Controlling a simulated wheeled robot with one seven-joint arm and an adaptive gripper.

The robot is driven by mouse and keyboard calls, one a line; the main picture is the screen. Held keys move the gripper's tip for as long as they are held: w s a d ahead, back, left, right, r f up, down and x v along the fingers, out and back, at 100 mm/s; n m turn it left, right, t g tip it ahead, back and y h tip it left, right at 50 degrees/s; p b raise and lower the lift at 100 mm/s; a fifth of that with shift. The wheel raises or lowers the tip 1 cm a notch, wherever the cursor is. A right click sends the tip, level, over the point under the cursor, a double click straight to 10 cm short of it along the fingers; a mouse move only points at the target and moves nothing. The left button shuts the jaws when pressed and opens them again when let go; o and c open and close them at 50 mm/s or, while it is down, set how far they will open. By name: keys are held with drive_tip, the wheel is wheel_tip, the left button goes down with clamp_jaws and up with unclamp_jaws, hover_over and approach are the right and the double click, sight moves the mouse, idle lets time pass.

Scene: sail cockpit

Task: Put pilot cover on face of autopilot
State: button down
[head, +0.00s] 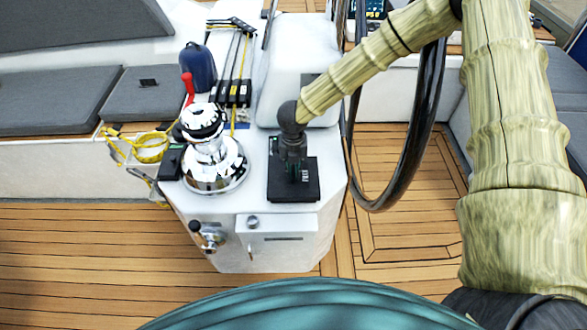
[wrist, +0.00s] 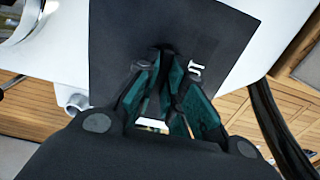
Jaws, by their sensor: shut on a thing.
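The pilot cover (head: 281,191) is a black, roughly square piece with white lettering on its right side. It lies over the white console top, right of the large chrome winch. It also shows in the wrist view (wrist: 122,45), dark and broad beneath my fingers. My gripper (head: 292,173) points down at the cover's middle. In the wrist view my gripper's fingertips (wrist: 168,58) come together on the cover and are shut on it, partly hiding the lettering. I cannot pick out the autopilot's face; whether it lies under the cover is hidden.
The black steering wheel (head: 418,140) stands close right.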

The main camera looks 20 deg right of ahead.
drive_tip(key=shift+f, duration=1.4)
idle(2.2)
drive_tip(key=c, duration=1.4)
unclamp_jaws()
drive_tip(key=shift+c, duration=0.2)
drive_tip(key=shift+o, duration=0.5)
drive_tip(key=o, duration=0.4)
drive_tip(key=shift+r, duration=0.1)
drive_tip(key=shift+r+p, duration=2.5)
drive_tip(key=shift+r, duration=0.95)
